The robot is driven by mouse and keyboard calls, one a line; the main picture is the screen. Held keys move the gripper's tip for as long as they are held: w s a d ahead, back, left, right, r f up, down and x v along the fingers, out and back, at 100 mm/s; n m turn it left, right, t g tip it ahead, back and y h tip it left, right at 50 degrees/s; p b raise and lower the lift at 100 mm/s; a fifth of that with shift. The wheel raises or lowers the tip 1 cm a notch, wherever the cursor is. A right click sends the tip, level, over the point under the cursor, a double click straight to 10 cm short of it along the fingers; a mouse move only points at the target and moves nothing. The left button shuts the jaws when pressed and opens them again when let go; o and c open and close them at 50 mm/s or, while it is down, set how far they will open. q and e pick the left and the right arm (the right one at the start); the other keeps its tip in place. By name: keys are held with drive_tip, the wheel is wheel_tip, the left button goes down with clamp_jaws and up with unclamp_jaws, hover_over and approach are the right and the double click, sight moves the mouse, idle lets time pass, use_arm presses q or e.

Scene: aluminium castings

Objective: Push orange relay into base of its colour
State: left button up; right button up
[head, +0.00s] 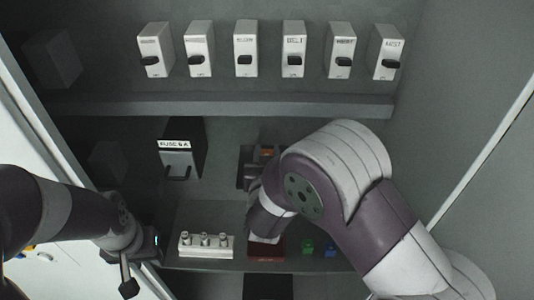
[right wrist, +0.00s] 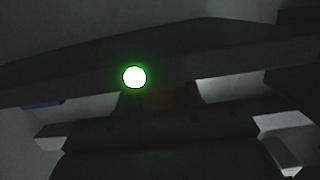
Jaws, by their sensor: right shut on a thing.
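The orange relay (head: 267,153) shows as a small orange patch at the dark socket area (head: 243,168) on the cabinet's back wall. In the right wrist view a dim orange-brown patch (right wrist: 172,97) shows between dark gripper parts. My right gripper (head: 256,177) reaches to that socket area and is shut on the orange relay; my arm hides most of it. How deep the relay sits in its base cannot be told. My left gripper (head: 128,272) hangs at the cabinet's left edge, away from the relay; its jaws are unclear.
A dark fuse box (head: 182,155) is left of the socket area. A white strip with three posts (head: 206,246), a dark red block (head: 266,251), a green piece (head: 307,247) and a blue piece (head: 330,251) sit on the lower shelf. Several white switch boxes (head: 246,50) line the top.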

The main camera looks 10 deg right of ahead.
drive_tip(key=o, duration=1.1)
drive_tip(key=shift+f, duration=0.1)
drive_tip(key=shift+s+a, duration=0.1)
drive_tip(key=shift+s, duration=0.2)
drive_tip(key=b+v, duration=0.2)
drive_tip(key=v, duration=1)
drive_tip(key=shift+b, duration=0.3)
